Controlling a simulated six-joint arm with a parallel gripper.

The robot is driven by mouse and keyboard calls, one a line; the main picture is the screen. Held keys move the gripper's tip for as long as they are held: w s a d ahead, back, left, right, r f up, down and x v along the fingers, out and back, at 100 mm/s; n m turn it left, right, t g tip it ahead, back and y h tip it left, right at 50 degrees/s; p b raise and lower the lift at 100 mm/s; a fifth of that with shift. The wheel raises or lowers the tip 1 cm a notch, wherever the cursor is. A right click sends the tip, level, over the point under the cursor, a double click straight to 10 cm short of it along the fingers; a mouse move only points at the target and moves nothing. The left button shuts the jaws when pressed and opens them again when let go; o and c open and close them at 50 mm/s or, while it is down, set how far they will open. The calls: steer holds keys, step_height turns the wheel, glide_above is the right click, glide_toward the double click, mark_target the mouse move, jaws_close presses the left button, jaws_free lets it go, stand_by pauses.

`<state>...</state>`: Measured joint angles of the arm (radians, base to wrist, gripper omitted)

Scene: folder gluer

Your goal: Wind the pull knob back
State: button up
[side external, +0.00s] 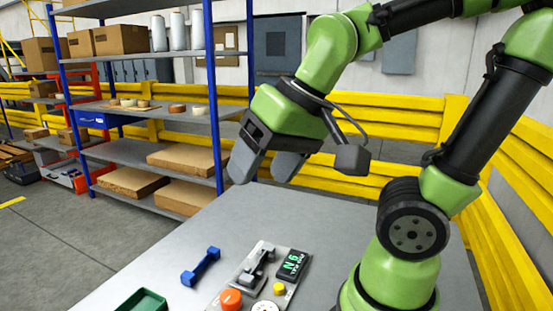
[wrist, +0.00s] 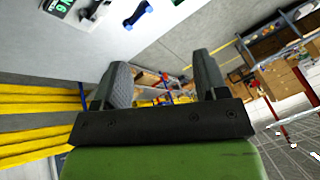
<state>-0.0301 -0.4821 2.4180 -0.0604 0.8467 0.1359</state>
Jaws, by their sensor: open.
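A grey control panel (side external: 243,282) lies on the table at the bottom of the side view. On it are an orange round knob (side external: 231,299), a small yellow button (side external: 279,287), a white dial (side external: 265,308) cut by the frame edge, a dark grey lever-like part (side external: 259,268) and a black display (side external: 293,264) with green characters. I cannot tell for sure which part is the pull knob; the orange one looks most like a knob. My gripper (side external: 266,164) is open and empty, high above the table and apart from the panel. Its two fingers also show in the wrist view (wrist: 164,82).
A blue bar-shaped piece (side external: 201,266) lies left of the panel. A green tray (side external: 143,301) stands at the front left. The grey table (side external: 318,216) is clear behind the panel. Shelves with boxes (side external: 186,160) and yellow barriers (side external: 385,120) stand behind.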

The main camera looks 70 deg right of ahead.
steer(key=shift+s+a+r+n+t, duration=0.1)
steer(key=shift+s+r+n+t, duration=0.35)
steer(key=shift+s+n, duration=0.35)
steer(key=shift+c, duration=1.3)
steer(key=m+g+h, duration=0.1)
steer(key=m+g, duration=0.5)
steer(key=m, duration=0.8)
glide_above(231, 295)
step_height(231, 295, down, 19)
steer(key=shift+f, duration=4.95)
steer(key=c, duration=0.6)
